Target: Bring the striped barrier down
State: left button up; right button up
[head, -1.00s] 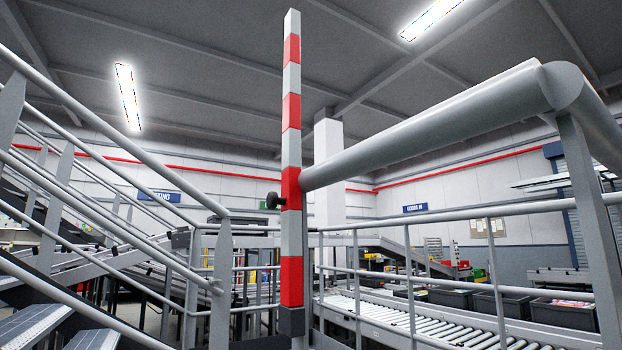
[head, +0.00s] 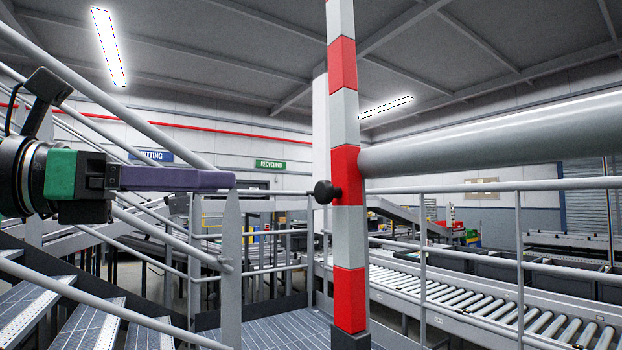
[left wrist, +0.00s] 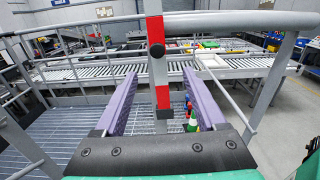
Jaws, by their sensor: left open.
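The striped barrier (head: 346,230) is a red and white square pole standing upright in the middle of the head view, its top cut off by the frame. A black round knob (head: 323,192) sticks out from its left face, on a red band. In the left wrist view the barrier (left wrist: 153,60) and its knob (left wrist: 157,50) show ahead, beyond the gap between the fingers. My left gripper (head: 232,180) has purple fingers and comes in from the left. The left wrist view shows its fingers (left wrist: 153,85) spread and empty, apart from the barrier.
Stair handrails (head: 232,270) and metal steps (head: 90,310) lie on the left. Beyond the thin railing (head: 480,188) is a roller conveyor (head: 470,300). Grated floor lies around the barrier's foot.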

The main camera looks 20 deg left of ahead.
pick_arm(q)
jog(key=p, duration=0.2)
send_near(319, 191)
jog(key=p+x, duration=0.1)
jog(key=x, duration=0.3)
jog(key=p+x, duration=0.1)
jog(key=x, duration=0.3)
jog(key=shift+w+d+r+p, duration=0.2)
jog(key=shift+w+d+p, duration=0.1)
jog(key=shift+p, duration=0.1)
jog(key=shift+w+d+f, duration=0.1)
jog(key=shift+w+f, duration=0.05)
jog(key=shift+w, duration=0.05)
jog(key=shift+s, duration=0.15)
grip_shut()
pick_arm(e)
jog(key=r, duration=0.3)
jog(key=w+r, duration=0.1)
jog(key=shift+a+r, duration=0.3)
